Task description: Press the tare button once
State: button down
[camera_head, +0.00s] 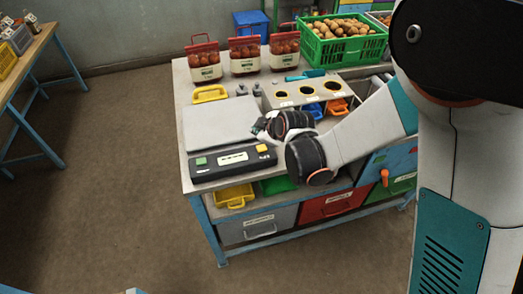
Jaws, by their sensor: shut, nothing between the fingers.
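A scale with a flat grey pan (215,122) sits on the left part of the workbench. Its dark console (232,160) runs along the front edge, with a pale label or display in the middle. I cannot read which one is marked tare. My gripper (258,129) is shut and empty, reaching in from the right. Its tip appears just behind and above the yellow button, apart from it. My wrist hides part of the bench right of the console.
A green crate (340,47) of potatoes is at the back right. A box with round holes (300,91) stands behind my gripper. Drawers (257,226) are below.

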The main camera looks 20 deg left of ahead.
aim_at(259, 149)
jog(key=shift+f+b, duration=1.4)
jog(key=shift+f, duration=0.7)
jog(key=shift+f, duration=0.15)
jog(key=shift+f+b, duration=0.25)
jog(key=shift+b, duration=0.3)
jog(key=shift+f+b, duration=0.45)
jog(key=shift+r, duration=0.2)
dwell(0.4)
jog(key=shift+r+p, duration=0.5)
jog(key=shift+r, duration=0.25)
jog(key=shift+r+p, duration=1.5)
jog(key=shift+r, duration=1)
